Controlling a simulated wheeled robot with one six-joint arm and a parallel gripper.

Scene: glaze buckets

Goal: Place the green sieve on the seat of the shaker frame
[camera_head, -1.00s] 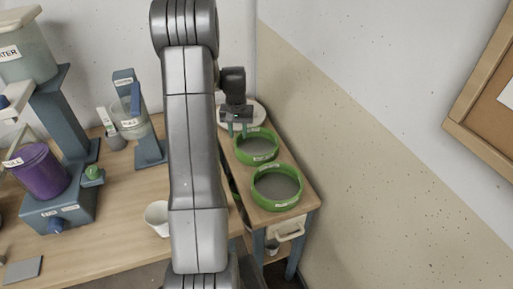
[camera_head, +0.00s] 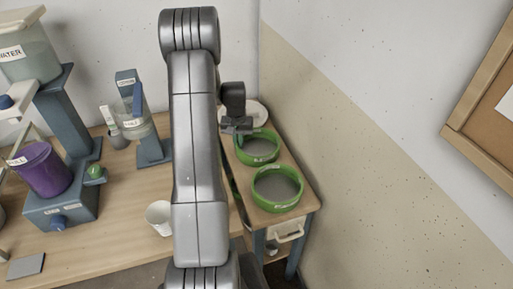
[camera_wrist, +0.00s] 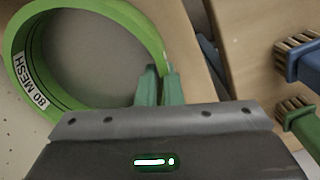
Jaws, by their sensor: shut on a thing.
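Two green-rimmed sieves with grey mesh lie flat on the side table at the right. My gripper (camera_head: 240,139) is shut on the left rim of the far sieve (camera_head: 273,137), which appears still on the table top. In the wrist view the rim of this sieve (camera_wrist: 150,32), labelled "80 MESH", runs between the two green fingertips (camera_wrist: 161,85). The near sieve (camera_head: 277,206) stands apart from my gripper, closer to the table's front. I cannot tell for certain which structure is the shaker frame, and no empty seat is clear.
A pale round plate (camera_head: 257,113) lies behind the far sieve. The main table holds a white cup (camera_head: 159,217), a purple bucket (camera_head: 42,170) on a blue base (camera_head: 62,208), and a blue stand (camera_head: 149,148). Brushes (camera_wrist: 300,62) show in the wrist view. The wall stands close right.

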